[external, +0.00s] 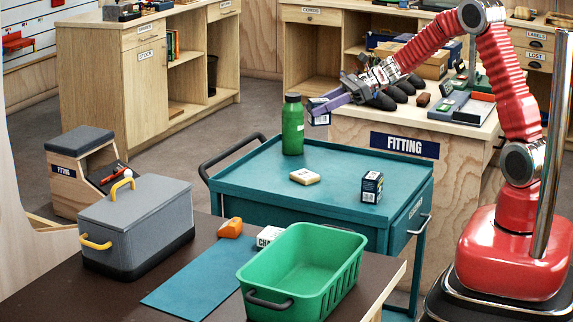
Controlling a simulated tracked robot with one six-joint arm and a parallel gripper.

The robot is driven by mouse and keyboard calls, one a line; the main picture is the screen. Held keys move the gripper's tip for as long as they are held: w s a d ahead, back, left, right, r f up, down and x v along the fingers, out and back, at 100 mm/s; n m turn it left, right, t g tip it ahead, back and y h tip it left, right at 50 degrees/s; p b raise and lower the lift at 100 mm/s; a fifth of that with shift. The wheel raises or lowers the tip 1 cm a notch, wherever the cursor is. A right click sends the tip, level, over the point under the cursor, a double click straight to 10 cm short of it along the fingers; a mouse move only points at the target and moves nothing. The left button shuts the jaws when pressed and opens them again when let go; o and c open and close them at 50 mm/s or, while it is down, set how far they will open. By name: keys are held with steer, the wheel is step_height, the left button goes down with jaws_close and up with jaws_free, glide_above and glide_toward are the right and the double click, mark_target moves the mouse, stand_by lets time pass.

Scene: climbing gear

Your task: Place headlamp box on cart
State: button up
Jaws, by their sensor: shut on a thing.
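My gripper (328,104) is at the end of the red arm, reaching left from above the fitting counter. It is shut on a small dark blue and white box (319,117), which seems to be the headlamp box; its print is too small to read. The gripper's fingers hide part of it. The box is held in the air near the back of the teal cart (260,183), to the right of a green bottle. A similar dark box with a white label (372,187) stands upright on the cart's right side.
The green bottle (293,128) stands at the cart's back left; a small cream and yellow block (304,176) lies mid-top. Free room surrounds the block. In front, a table holds a green basket (335,275) and a grey cooler (135,225). The fitting counter (440,126) is behind, crowded with shoes and boxes.

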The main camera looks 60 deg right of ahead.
steer(key=s+d+f+m+h, duration=0.15)
steer(key=s+d, duration=0.45)
steer(key=s, duration=0.7)
steer(key=s+a+f+n+y, duration=0.2)
steer(key=s+a+f, duration=0.1)
steer(key=s+a, duration=0.2)
steer(key=shift+s+a, duration=0.25)
steer(key=shift+s, duration=0.9)
steer(key=shift+f, duration=0.1)
steer(key=shift+f, duration=2.9)
steer(key=shift+f, duration=2.1)
steer(key=shift+f, duration=0.1)
